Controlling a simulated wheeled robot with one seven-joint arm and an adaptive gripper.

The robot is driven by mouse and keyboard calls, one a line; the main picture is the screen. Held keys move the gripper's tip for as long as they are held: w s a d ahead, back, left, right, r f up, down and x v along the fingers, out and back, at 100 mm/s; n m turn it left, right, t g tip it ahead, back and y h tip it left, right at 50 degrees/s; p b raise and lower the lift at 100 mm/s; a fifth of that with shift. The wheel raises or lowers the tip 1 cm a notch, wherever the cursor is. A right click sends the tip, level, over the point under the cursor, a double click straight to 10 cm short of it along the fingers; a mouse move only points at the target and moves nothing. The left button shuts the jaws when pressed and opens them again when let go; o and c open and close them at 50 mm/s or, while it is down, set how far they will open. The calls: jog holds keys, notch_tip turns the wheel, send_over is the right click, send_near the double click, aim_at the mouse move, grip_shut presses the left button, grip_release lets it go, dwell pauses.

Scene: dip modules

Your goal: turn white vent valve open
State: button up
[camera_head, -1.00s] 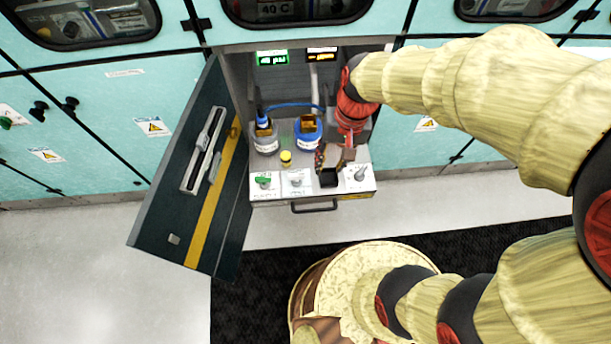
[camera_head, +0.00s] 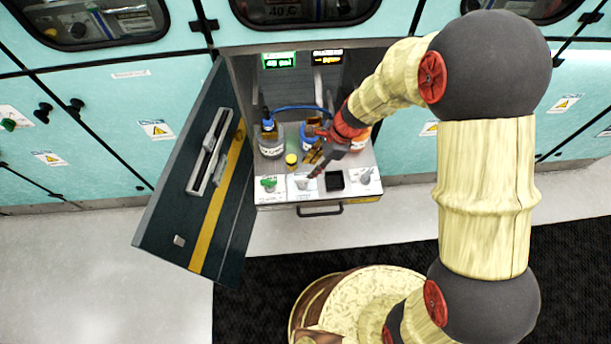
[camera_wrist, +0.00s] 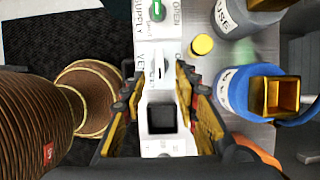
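The white vent valve (camera_head: 303,183) is a small pale handle on the white front panel of the pulled-out drawer, between the green supply valve (camera_head: 268,184) and a black square recess (camera_head: 334,181). In the wrist view the vent valve (camera_wrist: 160,68) shows as a thin white lever beside the "VENT" label, between and beyond the fingertips. My gripper (camera_head: 313,170) hangs just above it, pointing down. In the wrist view my gripper (camera_wrist: 156,88) is open, with its fingers apart on both sides of the panel strip and nothing held. Contact with the valve cannot be seen.
A grey bottle (camera_head: 271,146), a blue bottle (camera_head: 307,132) and a yellow cap (camera_head: 291,159) stand behind the panel. A grey valve (camera_head: 365,175) sits to the right. The open cabinet door (camera_head: 170,205) stands left; the drawer handle (camera_head: 320,210) projects in front.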

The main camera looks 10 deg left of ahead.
aim_at(303, 177)
jog(key=b+x, duration=0.2)
jog(key=x, duration=0.5)
jog(key=shift+f+b, duration=0.1)
jog(key=shift+b, duration=0.25)
jog(key=shift+c, duration=0.4)
grip_shut()
